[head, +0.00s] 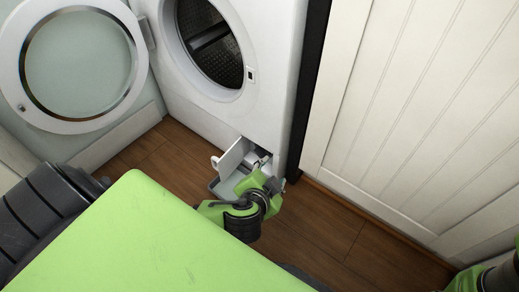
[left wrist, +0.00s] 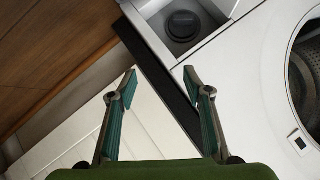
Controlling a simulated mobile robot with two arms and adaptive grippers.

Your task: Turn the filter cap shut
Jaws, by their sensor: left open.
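The filter cap (left wrist: 183,25) is a dark round knob inside a square recess low on the white washing machine (head: 262,55). In the left wrist view it is at the top, beyond my fingertips. I cannot tell how far it is turned. My left gripper (left wrist: 159,78) is open and empty, with its fingers spread. Its fingertips are apart from the cap. My right gripper is out of view; only part of that arm shows at the lower right edge.
The hatch flap (head: 231,158) stands open beside the recess. The machine's round door (head: 70,118) is swung wide to the left, above the wooden floor (head: 318,222). A white panelled front (head: 425,110) stands on the right, with a dark gap between it and the machine.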

